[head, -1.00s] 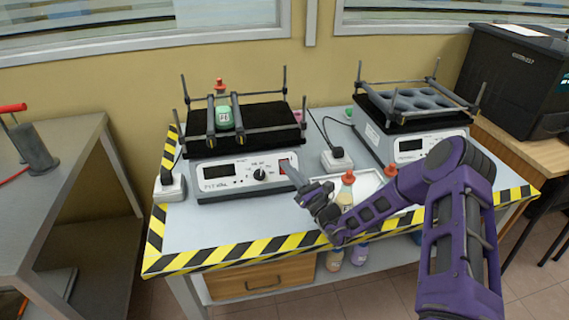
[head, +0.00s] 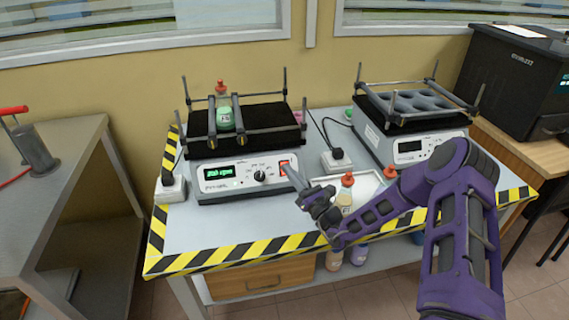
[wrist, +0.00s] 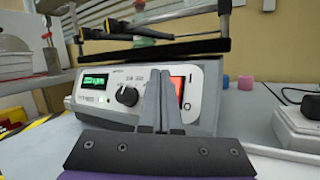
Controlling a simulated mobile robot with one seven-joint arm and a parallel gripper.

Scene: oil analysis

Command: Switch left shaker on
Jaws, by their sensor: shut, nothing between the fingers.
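The left shaker (head: 245,177) stands on the left of the table, with a black platform on top. Its display (head: 219,172) glows green with digits. The red switch (head: 286,166) at the right of its front panel is lit orange-red. In the wrist view the lit switch (wrist: 178,87) shows just behind my fingertips, partly hidden by them. My gripper (head: 289,170) is shut and empty, its tips at the switch; I cannot tell whether they touch it. A bottle with green content and a red cap (head: 224,108) stands between the clamp bars on the platform.
The right shaker (head: 412,137) stands to the right, its display dark. A white tray (head: 365,183) and red-capped bottles (head: 345,193) are beside my arm. A power socket block (head: 336,160) sits between the shakers. Yellow-black tape (head: 240,253) marks the table edge.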

